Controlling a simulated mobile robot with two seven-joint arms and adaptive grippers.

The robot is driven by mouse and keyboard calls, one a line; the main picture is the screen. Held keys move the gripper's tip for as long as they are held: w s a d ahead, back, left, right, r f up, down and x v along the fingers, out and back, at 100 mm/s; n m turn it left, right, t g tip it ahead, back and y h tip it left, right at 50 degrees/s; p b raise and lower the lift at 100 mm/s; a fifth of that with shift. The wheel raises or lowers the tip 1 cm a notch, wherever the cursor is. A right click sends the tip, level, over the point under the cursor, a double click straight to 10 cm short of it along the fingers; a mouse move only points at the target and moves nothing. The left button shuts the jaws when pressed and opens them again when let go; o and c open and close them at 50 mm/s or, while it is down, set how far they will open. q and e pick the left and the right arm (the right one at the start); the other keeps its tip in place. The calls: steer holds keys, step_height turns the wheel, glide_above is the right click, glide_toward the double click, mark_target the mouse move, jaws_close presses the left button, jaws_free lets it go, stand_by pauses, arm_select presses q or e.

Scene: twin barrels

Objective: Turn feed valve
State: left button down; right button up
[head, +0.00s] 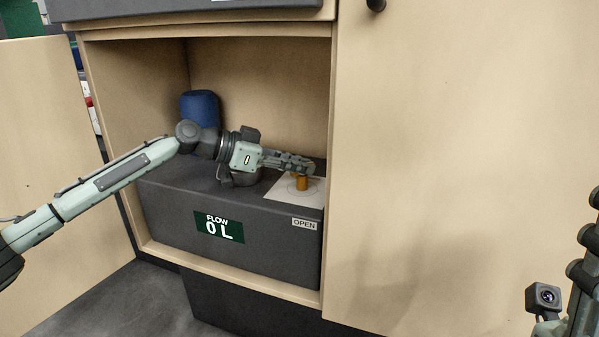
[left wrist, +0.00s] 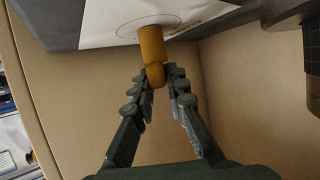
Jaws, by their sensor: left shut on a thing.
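The feed valve's orange-yellow handle (head: 302,183) stands on a white plate (head: 281,193) with a thin circle drawn around its base, on top of a dark grey box (head: 262,238) inside the cabinet. My left gripper (head: 308,168) reaches in from the left and covers the handle's upper part in the head view. In the left wrist view the handle (left wrist: 151,43) ends between the fingertips of my left gripper (left wrist: 157,75), which are shut on it. The box front has a green display (head: 219,227) reading "FLOW 0 L" and an "OPEN" label (head: 304,224). My right gripper's fingers are out of view.
A blue barrel (head: 200,108) stands behind my left wrist in the cabinet. The cabinet's side wall (head: 331,150) is close to the right of the valve. An open door panel (head: 40,160) stands on the left, and a broad tan panel (head: 450,150) fills the right.

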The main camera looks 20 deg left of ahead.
arm_select(q)
steer(key=shift+b, duration=0.4)
stand_by(0.3)
steer(key=c, duration=1.5)
jaws_free()
steer(key=shift+c, duration=0.2)
steer(key=v, duration=1.2)
steer(key=shift+w, duration=0.15)
steer(key=shift+r, duration=0.1)
